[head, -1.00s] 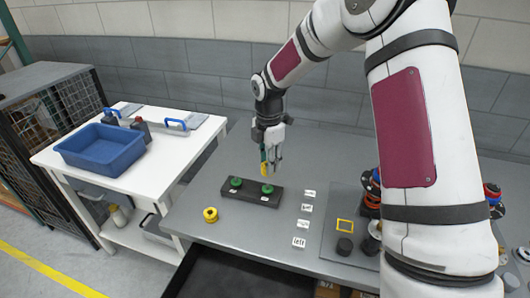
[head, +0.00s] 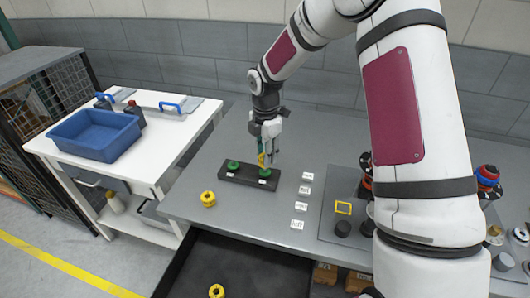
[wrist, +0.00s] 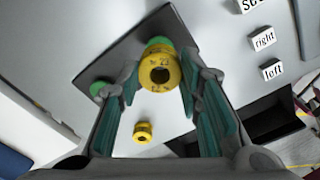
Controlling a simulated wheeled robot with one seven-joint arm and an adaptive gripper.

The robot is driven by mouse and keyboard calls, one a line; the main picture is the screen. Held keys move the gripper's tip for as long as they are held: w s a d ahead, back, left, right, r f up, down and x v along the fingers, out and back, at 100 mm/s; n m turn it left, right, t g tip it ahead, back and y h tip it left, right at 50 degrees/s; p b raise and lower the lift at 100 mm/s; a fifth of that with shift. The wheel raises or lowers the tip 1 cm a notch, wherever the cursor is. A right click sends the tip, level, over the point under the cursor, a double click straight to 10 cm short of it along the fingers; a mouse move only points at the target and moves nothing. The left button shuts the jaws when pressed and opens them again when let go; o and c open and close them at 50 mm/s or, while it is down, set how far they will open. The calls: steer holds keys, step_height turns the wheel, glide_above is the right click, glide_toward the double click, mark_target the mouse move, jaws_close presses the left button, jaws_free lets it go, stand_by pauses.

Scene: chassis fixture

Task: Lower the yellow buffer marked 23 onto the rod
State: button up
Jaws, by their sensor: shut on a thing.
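The yellow buffer marked 23 (wrist: 160,69) is between the fingers of my gripper (wrist: 160,82), its dark central hole facing the wrist camera. In the head view, my gripper (head: 264,152) points down and holds the buffer (head: 261,160) just over the right green piece (head: 264,173) of the dark fixture block (head: 238,178). I cannot tell whether buffer and green piece touch. The green piece shows partly behind the buffer in the wrist view (wrist: 158,42). The left green piece (head: 233,165) has nothing on it. The rod under the buffer is hidden.
A loose yellow buffer (head: 208,199) stands left on the grey table (head: 200,222); another yellow piece (head: 216,291) is at the bottom edge. White labels (head: 301,206) and a yellow square outline (head: 343,208) lie to the right. A blue bin (head: 94,135) is on the white side table.

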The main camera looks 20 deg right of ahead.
steer(key=shift+f, duration=0.1)
steer(key=shift+f+b, duration=0.3)
steer(key=shift+f, duration=0.7)
steer(key=shift+f, duration=0.15)
steer(key=shift+f, duration=0.25)
steer(key=shift+f, duration=0.1)
stand_by(1.1)
steer(key=o, duration=1.2)
